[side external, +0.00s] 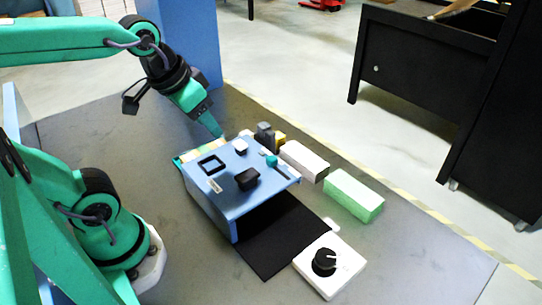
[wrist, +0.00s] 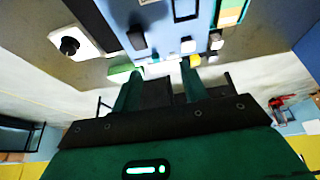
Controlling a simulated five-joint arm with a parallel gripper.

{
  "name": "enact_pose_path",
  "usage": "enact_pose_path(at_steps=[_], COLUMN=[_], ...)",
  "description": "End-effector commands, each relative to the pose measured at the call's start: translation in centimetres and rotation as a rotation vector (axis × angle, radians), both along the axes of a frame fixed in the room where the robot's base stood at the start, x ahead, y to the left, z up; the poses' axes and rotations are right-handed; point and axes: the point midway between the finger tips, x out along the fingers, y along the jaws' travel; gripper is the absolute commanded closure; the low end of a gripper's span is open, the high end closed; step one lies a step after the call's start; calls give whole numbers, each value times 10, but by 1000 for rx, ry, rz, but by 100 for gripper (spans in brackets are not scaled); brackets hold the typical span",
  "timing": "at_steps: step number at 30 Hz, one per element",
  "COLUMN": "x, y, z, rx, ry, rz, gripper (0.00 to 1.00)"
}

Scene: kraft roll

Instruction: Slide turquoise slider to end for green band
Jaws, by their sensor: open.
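A small turquoise block (side external: 272,160), which looks like the slider, sits near the right far edge of the blue sloped panel (side external: 225,190). The panel also shows in the wrist view (wrist: 175,22); I cannot clearly pick out the slider there. A strip with green and pale colours (side external: 182,158) shows at the panel's far left edge; a green, orange and cream patch (wrist: 230,12) is at the top right of the wrist view. I cannot tell which is the green band. My gripper (wrist: 160,85) is open and empty, fingers apart. In the side view its tip (side external: 219,133) is beyond the panel's far edge, apart from the slider.
The panel carries a black block (side external: 247,180), a white button (side external: 240,146) and a black square frame (side external: 212,163). Beyond it stand a dark block (side external: 265,135), a white block (side external: 303,160) and a green block (side external: 354,195). A white knob box (side external: 340,264) is in front.

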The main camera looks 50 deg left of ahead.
Motion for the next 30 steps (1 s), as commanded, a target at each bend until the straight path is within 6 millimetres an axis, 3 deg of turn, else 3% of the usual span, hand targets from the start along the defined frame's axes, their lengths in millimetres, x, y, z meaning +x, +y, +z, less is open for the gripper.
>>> enact_pose_path(at_steps=[14, 30], x=[68, 138], y=[-10, -25], z=[-12, -59], rx=[-4, 2], ry=[201, 407], rz=[-3, -2], gripper=[56, 56])
